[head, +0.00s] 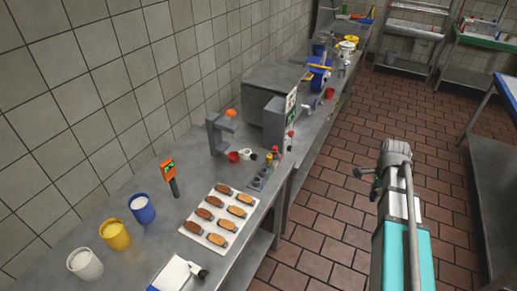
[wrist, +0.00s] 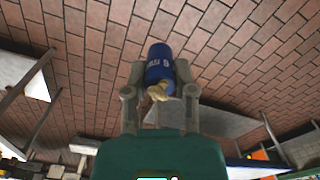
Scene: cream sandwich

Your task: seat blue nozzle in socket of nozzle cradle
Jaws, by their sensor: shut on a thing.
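The blue nozzle (wrist: 160,62) is a blue cylinder with white lettering and a pale yellowish tip, seen in the wrist view. My gripper (wrist: 160,76) is shut on it, one finger on each side. In the head view, my arm is at the right over the floor, well apart from the counter; the nozzle cannot be made out there. A small grey block with dark round sockets, which looks like the nozzle cradle (head: 257,183), stands near the counter's front edge. Red- and yellow-topped pieces stand at its far end. Its socket details are too small to tell.
On the counter (head: 135,255) are a white tray (head: 187,231) of several brown pieces, white, yellow (head: 116,235) and blue tubs, an orange-headed post (head: 170,180), a grey stand (head: 215,135) and a red cup. Tiled floor (head: 330,190) lies open between counter and my arm.

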